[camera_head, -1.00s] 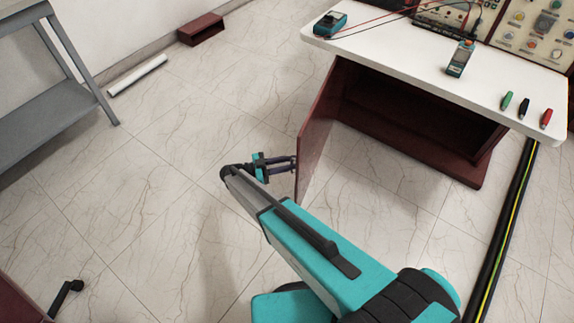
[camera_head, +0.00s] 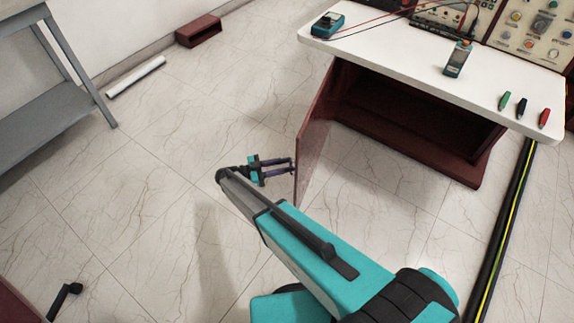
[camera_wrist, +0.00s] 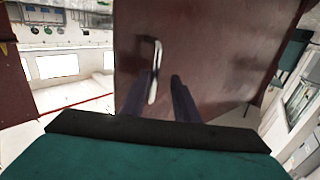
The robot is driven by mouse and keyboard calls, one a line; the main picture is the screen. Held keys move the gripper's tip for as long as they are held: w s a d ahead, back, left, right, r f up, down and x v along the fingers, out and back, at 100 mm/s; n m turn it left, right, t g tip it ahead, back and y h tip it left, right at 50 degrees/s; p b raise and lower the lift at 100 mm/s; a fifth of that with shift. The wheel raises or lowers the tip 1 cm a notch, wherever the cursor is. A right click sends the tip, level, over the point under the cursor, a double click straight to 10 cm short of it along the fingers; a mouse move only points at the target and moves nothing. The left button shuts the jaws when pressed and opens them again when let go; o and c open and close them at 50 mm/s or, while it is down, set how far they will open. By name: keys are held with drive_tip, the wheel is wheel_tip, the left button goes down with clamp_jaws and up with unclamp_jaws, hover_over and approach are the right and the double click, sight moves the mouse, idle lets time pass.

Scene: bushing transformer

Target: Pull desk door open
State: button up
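The dark red desk door (camera_head: 314,138) stands swung well out from the desk, its inside dark and open to view. In the wrist view the door (camera_wrist: 215,50) fills the middle, with a thin metal handle (camera_wrist: 154,72) on its face. My gripper (camera_head: 292,166) is by the door's outer edge. In the wrist view my gripper (camera_wrist: 163,82) has its two fingers apart, pointing at the door, with the handle close to the left finger. I cannot tell whether the finger touches the handle.
The white desk top (camera_head: 400,60) carries meters, leads and several marker-like items. A black cable with a yellow-green stripe (camera_head: 505,225) runs along the floor at right. A grey shelf (camera_head: 45,115) stands at left. The tiled floor left of the door is clear.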

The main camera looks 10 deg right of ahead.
drive_tip(key=s+a, duration=0.1)
drive_tip(key=a, duration=1.1)
drive_tip(key=shift+s+a, duration=0.2)
drive_tip(key=shift+a, duration=0.05)
